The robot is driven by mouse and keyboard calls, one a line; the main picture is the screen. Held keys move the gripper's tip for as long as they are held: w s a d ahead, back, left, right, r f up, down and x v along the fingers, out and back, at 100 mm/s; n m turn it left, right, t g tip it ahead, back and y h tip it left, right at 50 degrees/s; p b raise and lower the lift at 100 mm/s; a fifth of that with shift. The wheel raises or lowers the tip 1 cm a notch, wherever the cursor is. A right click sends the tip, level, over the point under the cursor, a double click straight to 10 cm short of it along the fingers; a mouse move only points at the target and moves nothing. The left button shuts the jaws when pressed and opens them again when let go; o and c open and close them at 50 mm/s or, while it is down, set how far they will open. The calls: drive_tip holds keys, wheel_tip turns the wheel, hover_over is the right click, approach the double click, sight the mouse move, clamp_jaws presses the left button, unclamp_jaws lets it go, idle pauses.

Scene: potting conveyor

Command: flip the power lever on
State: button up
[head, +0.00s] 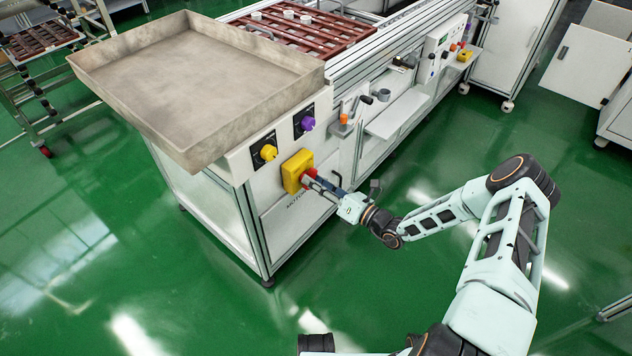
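The power lever appears to be the red part (309,174) on a yellow switch box (293,168), on the white front panel at the near corner of the machine. My gripper (318,183) is right at the red part, reaching in from the right. Its fingers overlap the red part in this view. I cannot tell whether they touch or grip it, and the lever's exact position is partly hidden by the fingers.
Above the switch box are a yellow knob (268,152) and a purple knob (307,123). A large grey tray (200,140) overhangs the panel. A small shelf (397,115) juts out to the right. Green floor (150,270) lies open in front.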

drive_tip(key=v, duration=1.2)
